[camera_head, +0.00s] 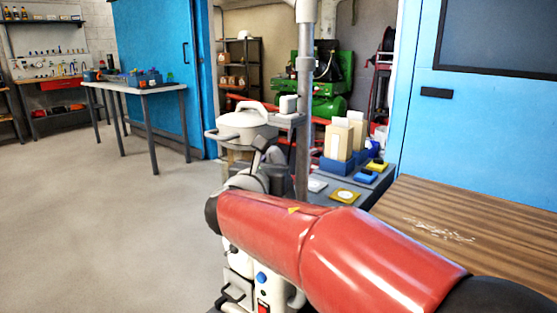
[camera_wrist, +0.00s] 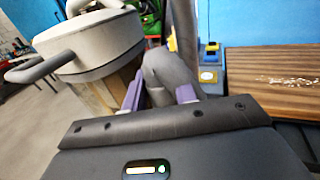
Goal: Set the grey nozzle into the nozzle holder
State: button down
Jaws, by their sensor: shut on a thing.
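The grey nozzle (camera_wrist: 168,76) is between the two purple fingers of my gripper (camera_wrist: 160,92) in the wrist view, and the gripper is shut on it. Its lower end is hidden by the gripper body. In the head view, a dark grey piece that looks like the nozzle (camera_head: 262,146) shows just beyond my red arm, which hides most of the gripper. I cannot make out the nozzle holder for sure in either view.
A white-lidded canister (camera_head: 243,118) with a handle stands close by; it is left of the gripper in the wrist view (camera_wrist: 90,42). A grey pipe (camera_head: 304,110) rises behind. A wooden bench (camera_head: 490,235) is at right, a cluttered table (camera_head: 150,88) far left. Left floor is clear.

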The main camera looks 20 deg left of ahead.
jog(key=shift+f+b, duration=3.6)
jog(key=shift+f, duration=0.75)
jog(key=c, duration=1)
grip_release()
jog(key=shift+c, duration=0.2)
jog(key=shift+s, duration=0.1)
jog(key=s+r+p, duration=0.4)
jog(key=s+r, duration=0.1)
jog(key=s, duration=0.2)
jog(key=shift+s, duration=0.3)
